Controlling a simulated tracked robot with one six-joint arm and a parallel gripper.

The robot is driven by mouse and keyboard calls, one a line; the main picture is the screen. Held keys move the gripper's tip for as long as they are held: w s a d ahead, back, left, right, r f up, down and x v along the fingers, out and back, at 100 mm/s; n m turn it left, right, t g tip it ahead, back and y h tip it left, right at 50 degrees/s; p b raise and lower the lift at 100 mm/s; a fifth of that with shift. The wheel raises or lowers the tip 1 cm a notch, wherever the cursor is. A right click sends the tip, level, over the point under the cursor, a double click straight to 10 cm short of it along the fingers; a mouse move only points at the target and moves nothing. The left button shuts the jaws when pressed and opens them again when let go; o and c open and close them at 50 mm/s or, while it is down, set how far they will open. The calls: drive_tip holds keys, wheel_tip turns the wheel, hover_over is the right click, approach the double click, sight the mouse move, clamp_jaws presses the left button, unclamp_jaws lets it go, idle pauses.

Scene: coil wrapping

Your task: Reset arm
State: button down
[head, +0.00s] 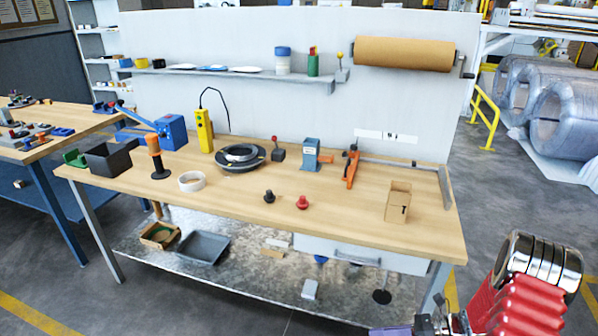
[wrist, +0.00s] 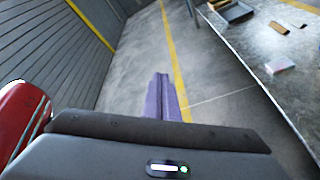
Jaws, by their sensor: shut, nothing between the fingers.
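My arm, red with dark and silver bands, shows at the lower right of the head view, in front of the bench's right end. My gripper (wrist: 161,85) has two purple fingers that lie together, with nothing held between them. In the wrist view it points out over bare grey floor, to the left of the bench's lower shelf (wrist: 262,62). In the head view a bit of the purple gripper (head: 391,331) shows at the bottom edge; the rest is cut off. It is apart from everything on the bench.
The wooden workbench (head: 330,205) carries a black coil (head: 240,156), a white tape roll (head: 192,181), a yellow pendant (head: 204,130), an orange tool (head: 350,166) and a cardboard box (head: 397,202). Wrapped coils (head: 562,120) stand at the right. The floor around my gripper is clear.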

drive_tip(key=s+a+r+n+t+h, duration=0.1)
drive_tip(key=s+r+n+h, duration=0.3)
drive_tip(key=r+n, duration=0.5)
drive_tip(key=s+a+r+n+t+h, duration=0.1)
drive_tip(key=s+a+r+n+h, duration=0.3)
drive_tip(key=s+r+n, duration=0.4)
drive_tip(key=s+a+r+n+t+h, duration=0.1)
drive_tip(key=s+r+n+h, duration=0.4)
drive_tip(key=r+n, duration=0.5)
wheel_tip(320, 180, up, 9)
drive_tip(key=shift+s+a+r+n+h, duration=0.15)
drive_tip(key=shift+s+a+n+h, duration=0.2)
drive_tip(key=shift+s+a, duration=0.6)
